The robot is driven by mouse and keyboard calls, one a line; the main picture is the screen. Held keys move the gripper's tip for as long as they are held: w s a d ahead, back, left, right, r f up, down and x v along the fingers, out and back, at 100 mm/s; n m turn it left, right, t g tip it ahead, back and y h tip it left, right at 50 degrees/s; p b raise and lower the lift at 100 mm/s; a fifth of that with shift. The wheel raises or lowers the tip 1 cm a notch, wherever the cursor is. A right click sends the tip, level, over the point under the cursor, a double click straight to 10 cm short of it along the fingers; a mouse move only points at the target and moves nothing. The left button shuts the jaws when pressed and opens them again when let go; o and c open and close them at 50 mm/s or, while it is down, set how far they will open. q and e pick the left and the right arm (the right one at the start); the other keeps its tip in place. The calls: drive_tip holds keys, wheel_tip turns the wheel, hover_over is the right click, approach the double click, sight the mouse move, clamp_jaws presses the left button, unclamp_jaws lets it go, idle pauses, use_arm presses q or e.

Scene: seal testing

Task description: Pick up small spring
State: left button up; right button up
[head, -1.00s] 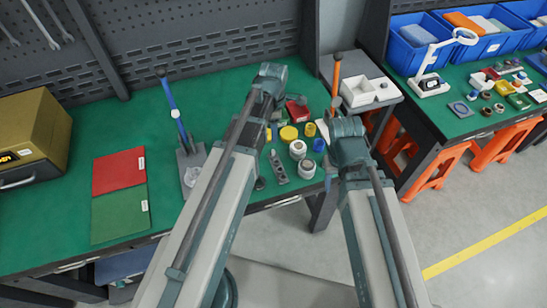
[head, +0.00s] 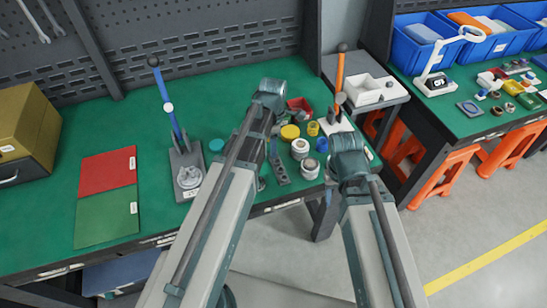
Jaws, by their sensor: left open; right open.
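No small spring can be made out in the head view; parts this small are too fine to tell or lie behind my arms. My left arm reaches over the green table (head: 60,205), its raised joint in front of the small parts. My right arm is bent at the table's front right corner. Both grippers are hidden behind my arm links. Near the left arm are a grey plate with holes (head: 280,168), white round parts (head: 300,148), a yellow disc (head: 290,132) and a red bin (head: 299,106).
A blue-levered press (head: 187,176) stands left of my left arm, with red (head: 107,172) and green (head: 106,217) mats further left. A second table with blue bins (head: 420,38) is beyond.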

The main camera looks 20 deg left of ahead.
use_arm(q)
drive_tip(key=shift+f, duration=0.6)
drive_tip(key=shift+r, duration=0.1)
use_arm(e)
drive_tip(key=shift+f, duration=0.55)
use_arm(q)
clamp_jaws()
drive_tip(key=shift+r, duration=0.1)
use_arm(e)
drive_tip(key=shift+r, duration=0.1)
